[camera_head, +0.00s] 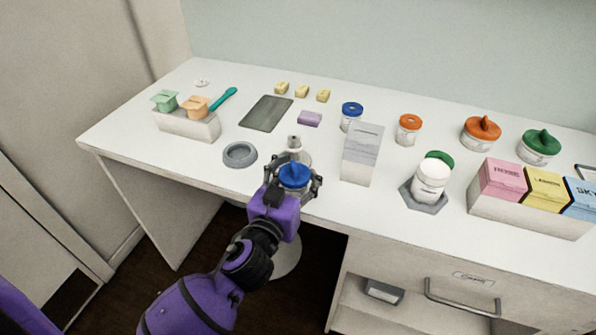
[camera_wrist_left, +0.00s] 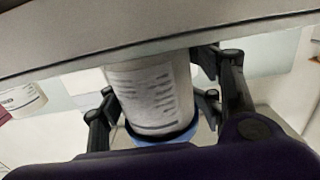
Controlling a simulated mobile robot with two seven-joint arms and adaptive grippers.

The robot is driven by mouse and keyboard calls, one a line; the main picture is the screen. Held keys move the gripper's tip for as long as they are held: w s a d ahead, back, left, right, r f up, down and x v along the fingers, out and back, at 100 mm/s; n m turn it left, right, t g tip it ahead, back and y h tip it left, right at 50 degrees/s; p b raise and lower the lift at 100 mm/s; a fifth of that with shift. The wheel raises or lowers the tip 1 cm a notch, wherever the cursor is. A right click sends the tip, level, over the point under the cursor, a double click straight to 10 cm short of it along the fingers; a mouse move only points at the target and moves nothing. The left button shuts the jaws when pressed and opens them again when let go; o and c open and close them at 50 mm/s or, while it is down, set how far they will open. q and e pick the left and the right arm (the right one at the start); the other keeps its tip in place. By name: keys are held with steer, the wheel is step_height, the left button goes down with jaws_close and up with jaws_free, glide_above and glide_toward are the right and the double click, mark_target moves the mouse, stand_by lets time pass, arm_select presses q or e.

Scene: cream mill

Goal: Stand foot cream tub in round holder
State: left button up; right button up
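A white tub with a blue lid (camera_head: 294,174) is between the fingers of my left gripper (camera_head: 294,187), near the front edge of the table. In the left wrist view the tub's labelled white side (camera_wrist_left: 155,95) shows, with the fingers closed against it on both sides. The label is too blurred to read, so I cannot confirm it is the foot cream. The round holder (camera_head: 240,154) is a grey ring, empty, on the table to the left of the gripper. My right gripper is not in view.
A grey hexagonal holder (camera_head: 423,203) carries a white tub (camera_head: 431,181). A tall pale box (camera_head: 361,156) stands right of the gripper, and a small white-topped item (camera_head: 294,143) just behind it. A box with cups (camera_head: 187,124) is at left. The table around the round holder is clear.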

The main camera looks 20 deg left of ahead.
mark_target(288, 191)
arm_select(q)
steer(key=shift+o, duration=0.5)
steer(key=shift+r, duration=0.3)
steer(key=s, duration=0.5)
steer(key=s+b, duration=0.1)
steer(key=s, duration=0.4)
steer(key=shift+s+a+f+b, duration=0.15)
steer(key=shift+s+a+b, duration=0.05)
steer(key=shift+s+b, duration=0.15)
steer(key=shift+s+r, duration=0.2)
steer(key=shift+s, duration=0.45)
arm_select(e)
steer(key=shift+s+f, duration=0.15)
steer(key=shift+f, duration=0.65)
arm_select(q)
steer(key=shift+f, duration=0.1)
